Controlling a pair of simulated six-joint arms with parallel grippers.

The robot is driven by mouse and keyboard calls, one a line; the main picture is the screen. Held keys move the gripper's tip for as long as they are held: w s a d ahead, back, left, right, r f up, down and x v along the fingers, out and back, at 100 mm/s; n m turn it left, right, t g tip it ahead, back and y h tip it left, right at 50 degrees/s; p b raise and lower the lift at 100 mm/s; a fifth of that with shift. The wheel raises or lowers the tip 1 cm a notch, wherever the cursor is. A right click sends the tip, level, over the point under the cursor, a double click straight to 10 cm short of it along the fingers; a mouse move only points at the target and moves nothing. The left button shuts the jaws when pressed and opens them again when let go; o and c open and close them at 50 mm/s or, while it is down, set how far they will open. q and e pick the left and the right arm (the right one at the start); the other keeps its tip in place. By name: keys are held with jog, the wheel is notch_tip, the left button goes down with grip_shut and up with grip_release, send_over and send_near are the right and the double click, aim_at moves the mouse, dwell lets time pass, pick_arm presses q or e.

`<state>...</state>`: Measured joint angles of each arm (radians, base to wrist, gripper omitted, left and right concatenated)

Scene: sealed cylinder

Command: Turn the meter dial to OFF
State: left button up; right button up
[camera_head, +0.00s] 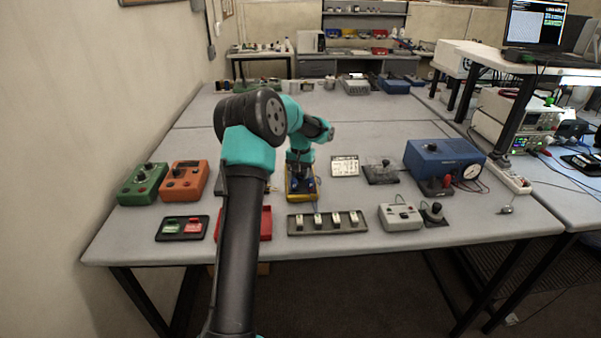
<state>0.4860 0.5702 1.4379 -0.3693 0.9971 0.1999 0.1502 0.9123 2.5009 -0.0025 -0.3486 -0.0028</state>
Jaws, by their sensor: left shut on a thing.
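A yellow-edged meter (301,199) lies on the grey table, just beyond a row of switches. My left arm reaches up and over, and its gripper (302,182) points down onto the meter's face. The gripper is shut on the meter dial, which the jaws and wrist mostly hide. I cannot read the dial's setting or its OFF mark. My right gripper is not in view.
A grey switch strip (327,222) lies nearer the table edge. A red tray (262,223) is partly behind my arm. Green (142,184) and orange (184,181) boxes stand left. A blue box (443,160) stands right. The table's far middle is clear.

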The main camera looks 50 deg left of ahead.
aim_at(301, 173)
pick_arm(q)
jog(key=shift+n, duration=0.5)
jog(key=o, duration=0.9)
notch_tip(301, 173, up, 18)
jog(key=shift+f, duration=0.25)
dwell(0.3)
